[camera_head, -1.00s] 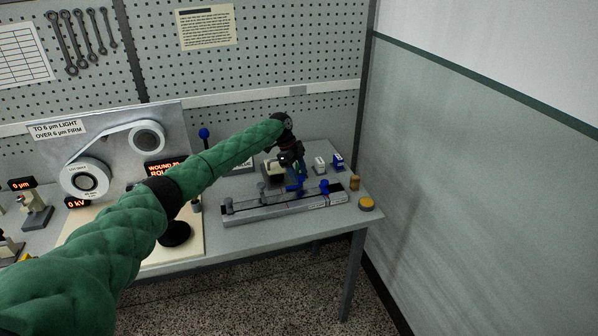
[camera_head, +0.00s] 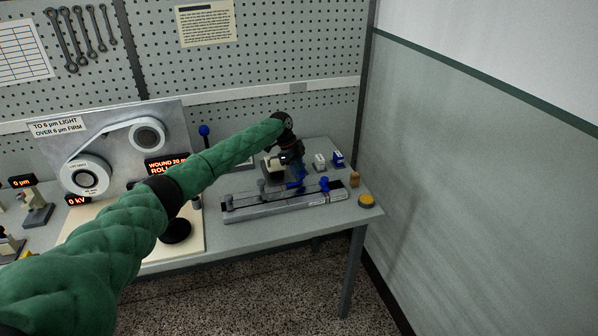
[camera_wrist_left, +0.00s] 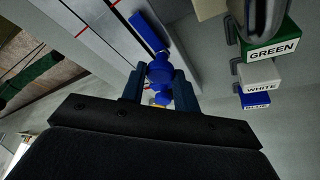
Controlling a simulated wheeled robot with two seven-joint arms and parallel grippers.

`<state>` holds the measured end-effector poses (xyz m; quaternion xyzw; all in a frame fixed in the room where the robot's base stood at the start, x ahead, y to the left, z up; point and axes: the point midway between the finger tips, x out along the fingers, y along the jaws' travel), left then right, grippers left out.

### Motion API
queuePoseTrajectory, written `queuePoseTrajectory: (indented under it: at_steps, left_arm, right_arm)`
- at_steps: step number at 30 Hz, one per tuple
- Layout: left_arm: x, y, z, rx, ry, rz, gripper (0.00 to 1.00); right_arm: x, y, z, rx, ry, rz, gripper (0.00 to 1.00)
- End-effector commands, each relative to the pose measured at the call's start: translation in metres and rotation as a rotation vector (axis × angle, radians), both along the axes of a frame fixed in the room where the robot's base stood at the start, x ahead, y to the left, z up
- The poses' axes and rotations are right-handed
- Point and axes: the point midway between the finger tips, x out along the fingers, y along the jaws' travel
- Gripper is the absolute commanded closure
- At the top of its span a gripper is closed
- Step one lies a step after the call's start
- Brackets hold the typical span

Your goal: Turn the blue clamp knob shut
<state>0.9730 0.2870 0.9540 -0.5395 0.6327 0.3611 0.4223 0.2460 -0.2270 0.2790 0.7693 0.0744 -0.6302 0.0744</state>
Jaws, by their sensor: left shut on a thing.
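My left gripper (camera_head: 297,181) reaches down over the grey rail fixture (camera_head: 262,209) on the right part of the bench. In the left wrist view its two dark blue fingers (camera_wrist_left: 158,88) are closed on the round blue clamp knob (camera_wrist_left: 159,68). A flat blue bar (camera_wrist_left: 148,32) extends just beyond the knob. In the head view the wrist and fingers hide most of the gripped knob. Another upright blue knob (camera_head: 324,184) stands near the right end of the rail, apart from the gripper. My right gripper does not show.
White (camera_head: 320,162) and blue (camera_head: 338,159) labelled holders stand behind the rail; the green one (camera_wrist_left: 268,48) shows in the wrist view. A yellow button (camera_head: 367,201) and a small brown cylinder (camera_head: 354,179) sit at the bench's right. A winding panel (camera_head: 110,140) stands left.

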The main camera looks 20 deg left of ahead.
Motion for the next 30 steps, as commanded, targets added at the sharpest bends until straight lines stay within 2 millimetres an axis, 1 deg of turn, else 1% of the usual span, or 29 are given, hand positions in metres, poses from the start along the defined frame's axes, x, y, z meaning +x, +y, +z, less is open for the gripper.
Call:
queuePoseTrajectory:
  at_steps: [8,14,19,23,26,30]
  left_arm:
    - [-0.001,0.0,0.0,-0.002,-0.002,0.159,0.92]
    - [-0.003,0.0,0.001,-0.003,-0.002,0.341,0.92]
    - [-0.004,-0.001,0.002,-0.002,-0.003,0.502,0.92]
    - [-0.005,-0.001,0.003,-0.002,-0.003,0.626,0.92]
    - [-0.005,-0.002,0.003,-0.003,-0.003,0.721,0.92]
    - [-0.006,-0.002,0.004,-0.001,-0.002,0.855,0.92]
  right_arm:
    - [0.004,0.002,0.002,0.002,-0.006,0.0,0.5]
    - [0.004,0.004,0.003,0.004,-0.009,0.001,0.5]
    - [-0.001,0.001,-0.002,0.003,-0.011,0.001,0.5]
    - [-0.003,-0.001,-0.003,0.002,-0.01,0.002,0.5]
    - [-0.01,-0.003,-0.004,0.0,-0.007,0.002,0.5]
    - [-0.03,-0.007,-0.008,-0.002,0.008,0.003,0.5]
